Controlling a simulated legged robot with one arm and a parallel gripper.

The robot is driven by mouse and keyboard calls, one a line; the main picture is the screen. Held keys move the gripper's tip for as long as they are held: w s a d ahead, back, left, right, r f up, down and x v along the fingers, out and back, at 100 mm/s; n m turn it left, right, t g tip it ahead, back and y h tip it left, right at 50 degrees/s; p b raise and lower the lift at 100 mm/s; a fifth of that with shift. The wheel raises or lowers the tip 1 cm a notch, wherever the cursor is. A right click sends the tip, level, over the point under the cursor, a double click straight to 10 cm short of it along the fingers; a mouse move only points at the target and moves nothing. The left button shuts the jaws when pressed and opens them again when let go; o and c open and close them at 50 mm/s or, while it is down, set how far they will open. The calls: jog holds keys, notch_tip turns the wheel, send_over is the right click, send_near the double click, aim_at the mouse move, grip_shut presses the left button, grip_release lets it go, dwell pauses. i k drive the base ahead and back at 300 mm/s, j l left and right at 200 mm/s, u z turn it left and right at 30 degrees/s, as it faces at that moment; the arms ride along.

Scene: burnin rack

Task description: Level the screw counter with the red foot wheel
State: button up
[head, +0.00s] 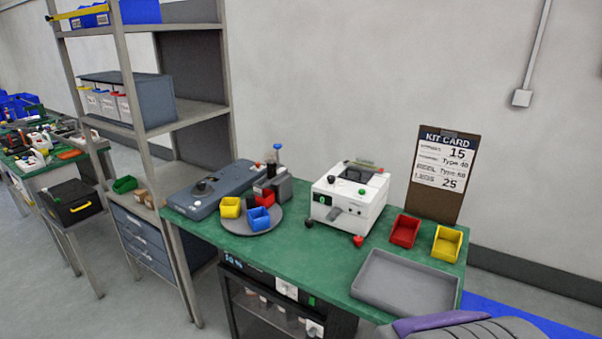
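The screw counter (335,206) is a white box-shaped machine on the green bench, with green, black and red parts on top and a small dark display on its front. The red foot wheel (358,240) is under its front right corner, at the bench surface. A dark foot (309,223) shows under the front left corner. The rear feet are hidden. Whether the counter is tilted is too small to tell.
The green bench (325,262) also holds a grey tray (405,285), a red bin (405,231), a yellow bin (447,243) and a kit card clipboard (443,175). A round turntable (236,226) with bins stands left. Bench surface before the counter is clear.

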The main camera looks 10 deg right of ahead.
aim_at(357, 240)
jog(key=i+j+z, duration=0.25)
jog(key=i, duration=0.2)
jog(key=i+j+z, duration=0.1)
jog(key=i+z, duration=0.15)
jog(key=i, duration=0.2)
jog(key=i+j+z, duration=0.3)
jog(key=i, duration=0.15)
jog(key=k+j+u, duration=0.1)
jog(key=k+u, duration=0.15)
jog(key=k+j+u, duration=0.15)
jog(key=k+u, duration=0.15)
jog(key=k, duration=0.1)
